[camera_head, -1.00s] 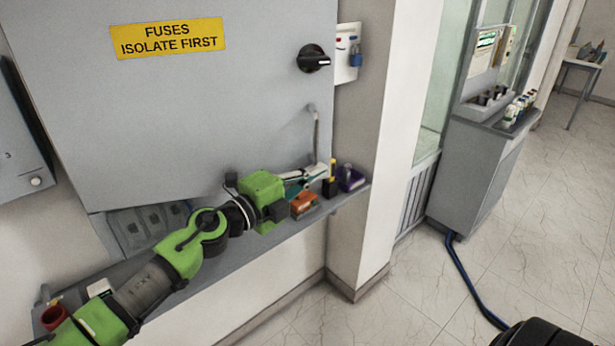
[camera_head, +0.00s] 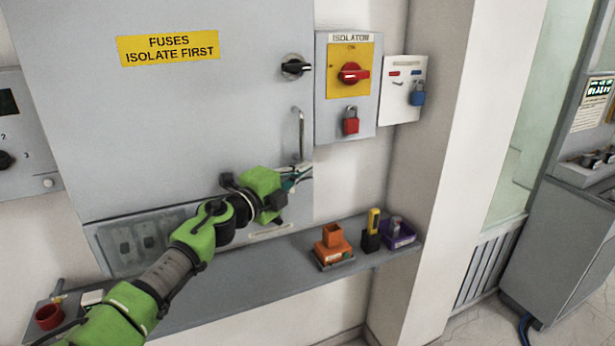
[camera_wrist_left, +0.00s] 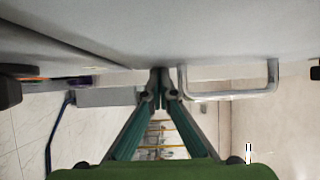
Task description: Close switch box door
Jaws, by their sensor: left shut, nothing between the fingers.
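The switch box door (camera_head: 200,110) is a large grey panel with a yellow "FUSES ISOLATE FIRST" sign (camera_head: 168,48), a black knob (camera_head: 296,67) and a metal handle (camera_head: 300,133). It stands ajar: its lower edge slants, and grey parts inside the box (camera_head: 140,243) show below it. My left gripper (camera_head: 302,177) is shut and empty at the door's lower right corner, below the handle. In the left wrist view the shut fingertips (camera_wrist_left: 160,80) are close against the grey door surface, beside the handle (camera_wrist_left: 232,92); contact is unclear. My right gripper is not in view.
An isolator box (camera_head: 347,85) with a red switch and red padlock is right of the door. The shelf (camera_head: 225,290) below carries an orange holder (camera_head: 333,245), a yellow-black tool (camera_head: 372,232), a purple tray (camera_head: 398,235) and a red cup (camera_head: 48,316). A wall pillar is further right.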

